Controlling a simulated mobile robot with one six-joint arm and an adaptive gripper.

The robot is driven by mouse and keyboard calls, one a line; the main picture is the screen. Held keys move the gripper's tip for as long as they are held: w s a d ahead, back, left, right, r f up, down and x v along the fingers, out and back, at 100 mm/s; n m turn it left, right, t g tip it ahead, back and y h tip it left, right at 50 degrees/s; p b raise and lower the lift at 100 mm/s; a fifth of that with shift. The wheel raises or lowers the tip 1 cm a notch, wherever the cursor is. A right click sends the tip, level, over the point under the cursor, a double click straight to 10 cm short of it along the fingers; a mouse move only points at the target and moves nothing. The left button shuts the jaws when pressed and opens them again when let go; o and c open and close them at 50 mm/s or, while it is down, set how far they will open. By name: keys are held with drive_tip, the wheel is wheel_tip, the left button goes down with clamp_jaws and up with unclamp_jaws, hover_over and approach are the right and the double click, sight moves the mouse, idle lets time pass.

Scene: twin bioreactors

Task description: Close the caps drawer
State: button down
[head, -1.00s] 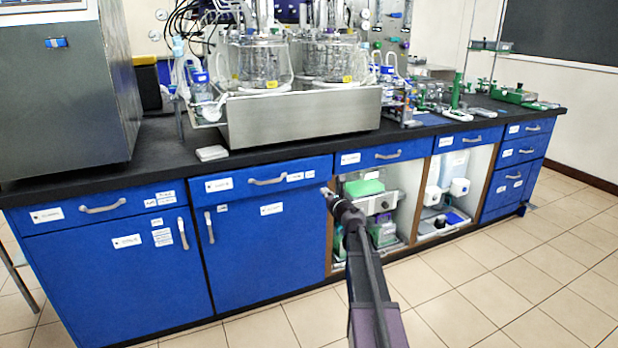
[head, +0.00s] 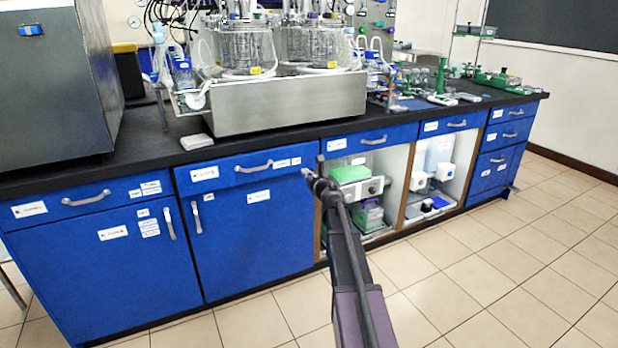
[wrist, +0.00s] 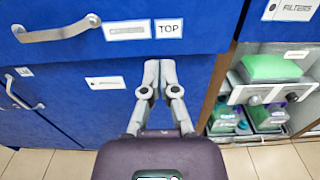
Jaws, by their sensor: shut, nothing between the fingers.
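The blue drawer (head: 222,181) second from the left has a grey bar handle and white labels. It seems to stand slightly proud of the door below it. I cannot read its name; one label reads TOP in the wrist view, where the drawer front (wrist: 220,22) fills the top. My gripper (head: 314,172) is shut and empty near the drawer's lower right corner. In the wrist view my gripper (wrist: 160,66) has its fingertips together just below the drawer's bottom edge, over the door. I cannot tell whether they touch anything.
A blue door (head: 255,240) is below the drawer. To the right, an open compartment holds a green-topped item (head: 352,172) and bottles, under a drawer labelled FILTERS (wrist: 292,8). The black benchtop (head: 100,165) carries glass vessels. The tiled floor (head: 480,290) is clear.

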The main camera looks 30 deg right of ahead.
sight(293, 160)
drive_tip(key=w, duration=0.9)
drive_tip(key=shift+w, duration=0.1)
drive_tip(key=shift+w, duration=2.4)
drive_tip(key=shift+s+a, duration=0.1)
drive_tip(key=shift+s, duration=0.45)
drive_tip(key=s, duration=1.4)
